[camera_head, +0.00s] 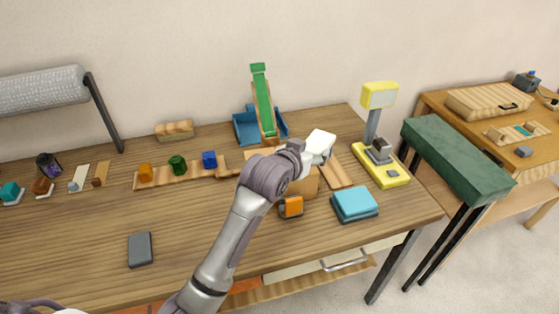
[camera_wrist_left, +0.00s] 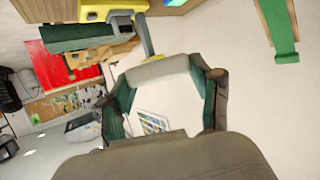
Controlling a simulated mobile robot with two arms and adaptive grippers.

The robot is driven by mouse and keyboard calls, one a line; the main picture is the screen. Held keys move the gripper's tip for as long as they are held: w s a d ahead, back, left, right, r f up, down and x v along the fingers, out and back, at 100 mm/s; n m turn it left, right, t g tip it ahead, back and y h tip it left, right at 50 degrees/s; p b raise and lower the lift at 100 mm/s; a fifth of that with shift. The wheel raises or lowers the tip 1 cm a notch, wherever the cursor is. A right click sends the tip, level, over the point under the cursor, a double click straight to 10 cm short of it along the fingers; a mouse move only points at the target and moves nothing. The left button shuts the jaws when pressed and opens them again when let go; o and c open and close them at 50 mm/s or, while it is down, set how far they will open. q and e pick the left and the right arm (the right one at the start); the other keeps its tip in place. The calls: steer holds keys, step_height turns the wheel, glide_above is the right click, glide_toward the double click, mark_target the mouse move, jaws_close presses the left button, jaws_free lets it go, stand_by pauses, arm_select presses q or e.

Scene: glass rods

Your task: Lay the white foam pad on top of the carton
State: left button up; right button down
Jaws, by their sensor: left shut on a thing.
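My left gripper (camera_head: 312,150) is shut on the white foam pad (camera_head: 320,141) above the right half of the wooden table. In the left wrist view the pad's pale edge (camera_wrist_left: 160,71) lies between the green-lined fingers. The brown carton (camera_head: 306,186) stands on the table below the gripper. My arm hides part of the carton and most of its top. The pad is apart from it, as far as I can tell. My right gripper is not in view.
An orange and grey object (camera_head: 291,207) sits in front of the carton. A blue stack (camera_head: 355,204) lies to its right, and a yellow scale-like device (camera_head: 382,170) stands behind that. A green slide (camera_head: 262,100) stands at the back. The table's front left is mostly clear around a grey block (camera_head: 140,250).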

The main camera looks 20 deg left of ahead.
arm_select(q)
steer(key=w+a+f, duration=0.1)
steer(key=a, duration=0.1)
steer(key=a+f+p, duration=0.1)
steer(key=a, duration=0.1)
steer(key=w+a+f, duration=0.1)
steer(key=a+f, duration=0.1)
steer(key=shift+w+a+p, duration=0.15)
steer(key=shift+w+p, duration=0.15)
steer(key=a+f, duration=0.1)
steer(key=a, duration=0.2)
steer(key=w+a+f, duration=0.1)
steer(key=shift+a+f+p, duration=0.15)
steer(key=shift+f+p, duration=0.15)
steer(key=shift+p, duration=0.1)
steer(key=shift+w+a+f, duration=0.15)
steer(key=shift+a+f, duration=0.05)
steer(key=shift+a, duration=0.05)
step_height(320, 180, down, 4)
steer(key=shift+r+p, duration=0.1)
steer(key=shift+p, duration=0.45)
steer(key=shift+f, duration=0.4)
steer(key=o, duration=0.7)
steer(key=shift+r, duration=0.1)
steer(key=shift+o, duration=1.2)
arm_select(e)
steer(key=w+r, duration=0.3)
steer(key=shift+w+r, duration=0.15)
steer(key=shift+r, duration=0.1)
